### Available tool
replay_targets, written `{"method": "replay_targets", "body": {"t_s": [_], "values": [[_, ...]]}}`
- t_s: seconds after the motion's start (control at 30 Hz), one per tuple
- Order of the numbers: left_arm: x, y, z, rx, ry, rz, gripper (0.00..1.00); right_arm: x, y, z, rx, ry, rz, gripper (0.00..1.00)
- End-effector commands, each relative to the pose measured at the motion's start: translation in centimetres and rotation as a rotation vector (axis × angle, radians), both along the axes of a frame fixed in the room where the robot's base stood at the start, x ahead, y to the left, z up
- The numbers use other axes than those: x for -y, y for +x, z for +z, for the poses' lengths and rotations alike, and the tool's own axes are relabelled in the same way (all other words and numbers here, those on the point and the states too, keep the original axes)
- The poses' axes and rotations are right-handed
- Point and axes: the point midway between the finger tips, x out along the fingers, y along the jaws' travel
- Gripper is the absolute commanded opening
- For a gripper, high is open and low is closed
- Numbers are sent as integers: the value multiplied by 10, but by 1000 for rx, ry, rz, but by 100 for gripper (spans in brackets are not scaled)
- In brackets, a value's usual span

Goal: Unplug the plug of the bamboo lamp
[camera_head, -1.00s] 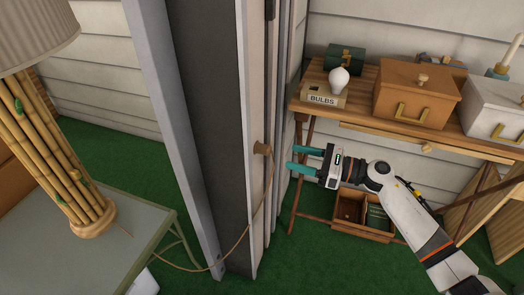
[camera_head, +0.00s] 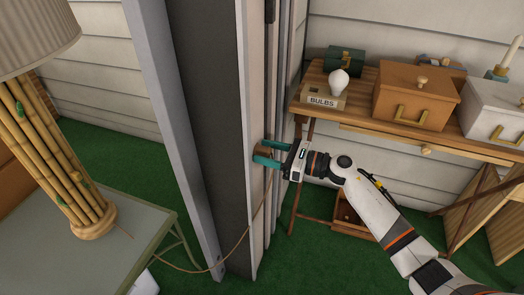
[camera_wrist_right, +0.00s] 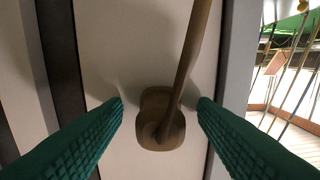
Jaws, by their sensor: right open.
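The bamboo lamp (camera_head: 55,150) stands on a grey-green table at the left, with a pleated shade on top. Its thin brown cord (camera_head: 232,248) runs down from the table, around the foot of the wall post and up to the plug. The brown plug (camera_head: 259,154) sits at the wall panel; in the head view it is partly hidden by my gripper. In the right wrist view the plug (camera_wrist_right: 158,120) lies between the fingers, with the cord (camera_wrist_right: 192,45) rising from it. My right gripper (camera_head: 265,153) is open, its teal fingers on either side of the plug, with gaps visible. My left gripper is out of view.
A wooden workbench (camera_head: 385,122) at the right holds a bulbs box (camera_head: 322,98), a light bulb (camera_head: 339,82), an orange box (camera_head: 415,90) and a white box (camera_head: 497,105). The grey post (camera_head: 177,130) stands between lamp table (camera_head: 110,238) and plug.

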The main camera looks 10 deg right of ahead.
Motion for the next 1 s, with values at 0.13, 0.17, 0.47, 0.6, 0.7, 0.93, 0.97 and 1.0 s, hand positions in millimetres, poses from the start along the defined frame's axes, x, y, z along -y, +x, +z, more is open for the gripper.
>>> {"method": "replay_targets", "body": {"t_s": [0.13,0.17,0.47,0.6,0.7,0.93,0.97,1.0], "values": [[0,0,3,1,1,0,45,-3,2,1,1,1,0,53],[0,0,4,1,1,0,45,-3,2,1,1,1,0,53],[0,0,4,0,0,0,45,-3,2,1,1,1,0,53],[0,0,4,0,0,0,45,-3,2,0,0,0,0,53],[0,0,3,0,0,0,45,-3,2,0,0,0,0,53],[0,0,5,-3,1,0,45,-3,2,0,1,-1,0,53],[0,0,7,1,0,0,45,-3,2,0,1,-1,0,53],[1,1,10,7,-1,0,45,-3,2,0,1,-1,0,53]]}}
